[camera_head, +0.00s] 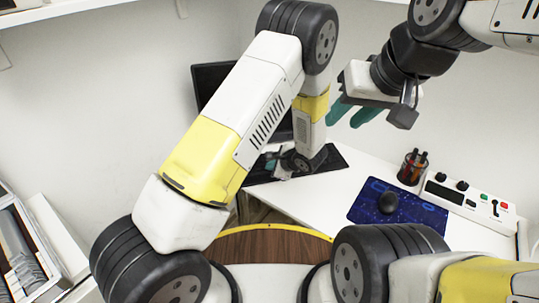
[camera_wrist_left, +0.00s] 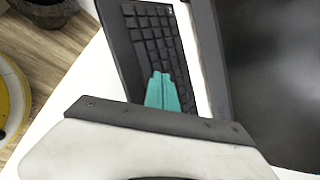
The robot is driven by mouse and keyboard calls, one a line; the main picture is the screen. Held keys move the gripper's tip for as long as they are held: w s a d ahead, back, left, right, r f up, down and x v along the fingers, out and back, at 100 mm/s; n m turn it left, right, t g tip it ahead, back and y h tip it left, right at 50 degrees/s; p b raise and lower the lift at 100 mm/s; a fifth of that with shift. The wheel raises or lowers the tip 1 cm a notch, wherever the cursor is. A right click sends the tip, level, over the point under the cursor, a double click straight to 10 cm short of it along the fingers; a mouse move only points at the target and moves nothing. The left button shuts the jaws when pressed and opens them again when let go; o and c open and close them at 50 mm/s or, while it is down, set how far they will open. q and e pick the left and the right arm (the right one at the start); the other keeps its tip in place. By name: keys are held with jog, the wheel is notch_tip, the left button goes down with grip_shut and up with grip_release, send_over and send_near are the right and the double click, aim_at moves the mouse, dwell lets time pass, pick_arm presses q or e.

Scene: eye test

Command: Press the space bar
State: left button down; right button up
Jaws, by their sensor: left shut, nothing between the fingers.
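The black keyboard (camera_head: 332,161) lies on the white desk, partly hidden by my left forearm and wrist in the head view. It also shows in the left wrist view (camera_wrist_left: 150,38), with rows of dark keys. I cannot pick out the space bar. My left gripper (camera_wrist_left: 162,78) is shut and empty, its teal fingertips over the keys in the wrist view. I cannot tell whether they touch. In the head view this gripper (camera_head: 270,162) is small and partly hidden by its own wrist. My right gripper (camera_head: 348,116) is open and empty, raised at the upper right.
A dark monitor (camera_head: 212,78) stands behind the keyboard and shows close beside it in the wrist view (camera_wrist_left: 275,60). On the right are a blue mat (camera_head: 362,208) with a black mouse (camera_head: 388,202), a pen cup (camera_head: 412,168) and a control box (camera_head: 470,200).

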pick_arm(q)
jog(key=shift+f, duration=0.45)
dwell(0.6)
dwell(0.4)
jog(key=shift+r, duration=0.9)
notch_tip(320, 180, up, 5)
dwell(0.8)
